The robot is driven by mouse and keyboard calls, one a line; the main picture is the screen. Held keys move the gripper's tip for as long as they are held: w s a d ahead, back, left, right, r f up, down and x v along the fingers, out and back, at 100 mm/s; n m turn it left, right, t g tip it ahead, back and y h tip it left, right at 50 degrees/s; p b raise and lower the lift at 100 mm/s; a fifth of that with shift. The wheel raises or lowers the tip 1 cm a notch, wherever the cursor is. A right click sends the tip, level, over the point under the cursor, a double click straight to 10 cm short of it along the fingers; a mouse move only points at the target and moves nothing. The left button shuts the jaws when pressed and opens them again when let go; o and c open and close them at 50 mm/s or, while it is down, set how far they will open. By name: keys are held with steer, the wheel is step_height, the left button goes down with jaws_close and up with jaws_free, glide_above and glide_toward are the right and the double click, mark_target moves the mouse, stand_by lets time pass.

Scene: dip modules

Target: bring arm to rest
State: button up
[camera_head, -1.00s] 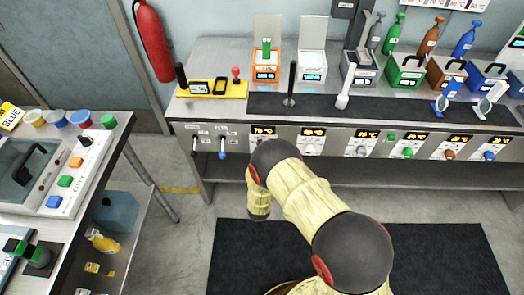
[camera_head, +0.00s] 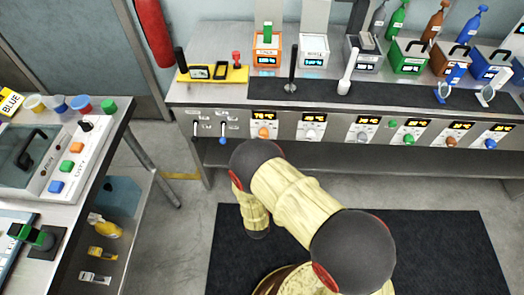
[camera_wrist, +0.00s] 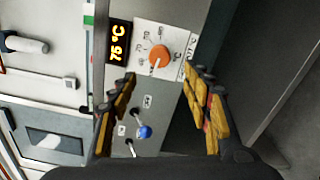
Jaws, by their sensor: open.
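My arm shows in the head view, bent in front of the workbench (camera_head: 215,92), with pale yellow links and dark joints. My gripper is hidden behind the arm in that view. In the wrist view my gripper (camera_wrist: 160,105) is open and empty, its two yellow-brown fingers well apart. Between and beyond them are an orange knob (camera_wrist: 160,56), a display (camera_wrist: 118,42) reading 75 °C, and a lever with a blue tip (camera_wrist: 144,131). The fingers appear apart from the panel.
A side bench (camera_head: 112,132) with a lidded machine and coloured buttons stands at left. Dip units with several bottles line the main bench. A black floor mat (camera_head: 440,245) lies below. A red fire extinguisher (camera_head: 154,32) hangs on the wall.

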steer(key=shift+s, duration=0.3)
stand_by(0.4)
